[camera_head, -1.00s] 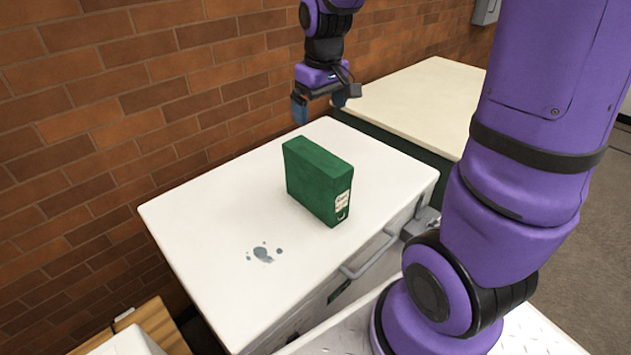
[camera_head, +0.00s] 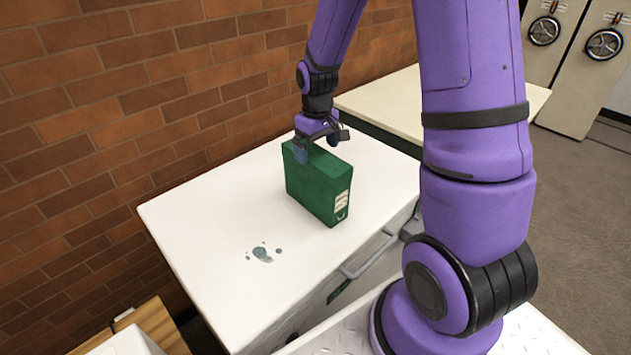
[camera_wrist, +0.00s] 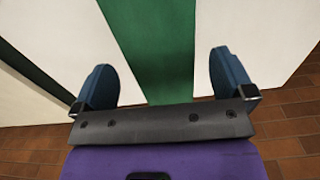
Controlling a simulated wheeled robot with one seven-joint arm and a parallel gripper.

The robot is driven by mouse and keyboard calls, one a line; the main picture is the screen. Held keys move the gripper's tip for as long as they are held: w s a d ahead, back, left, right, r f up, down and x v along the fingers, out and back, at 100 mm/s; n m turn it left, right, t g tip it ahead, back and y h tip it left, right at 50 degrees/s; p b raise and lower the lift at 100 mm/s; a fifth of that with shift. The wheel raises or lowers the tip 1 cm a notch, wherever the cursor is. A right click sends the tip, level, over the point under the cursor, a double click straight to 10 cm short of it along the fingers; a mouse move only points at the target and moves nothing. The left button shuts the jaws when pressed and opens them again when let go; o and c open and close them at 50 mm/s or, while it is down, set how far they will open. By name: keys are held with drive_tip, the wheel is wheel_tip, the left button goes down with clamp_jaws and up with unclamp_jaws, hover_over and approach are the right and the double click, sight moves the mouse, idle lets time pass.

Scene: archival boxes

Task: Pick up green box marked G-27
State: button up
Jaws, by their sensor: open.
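A green box (camera_head: 318,188) stands upright on the white cabinet top (camera_head: 215,215). A white label shows on its narrow end, but its writing is too small to read. My gripper (camera_head: 315,150) is at the far upper part of the box, pointing down. In the wrist view the green box (camera_wrist: 158,45) runs between the two blue fingers of my gripper (camera_wrist: 163,85). The fingers are spread, with a gap on each side of the box. The near finger hides a little of the box's top in the head view.
A brick wall (camera_head: 120,100) runs close behind the cabinet. A cream-topped cabinet (camera_head: 385,100) stands beyond it. Grey wet-looking spots (camera_head: 262,254) mark the white top, left of the box. A grey handle (camera_head: 365,258) sticks out at the cabinet's front.

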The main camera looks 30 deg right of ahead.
sight(315, 154)
drive_tip(key=shift+w+f, duration=0.15)
drive_tip(key=shift+f, duration=1.1)
drive_tip(key=shift+w+f, duration=0.15)
drive_tip(key=shift+f, duration=1.1)
drive_tip(key=c, duration=1.6)
drive_tip(key=shift+c, duration=0.7)
drive_tip(key=shift+r, duration=0.15)
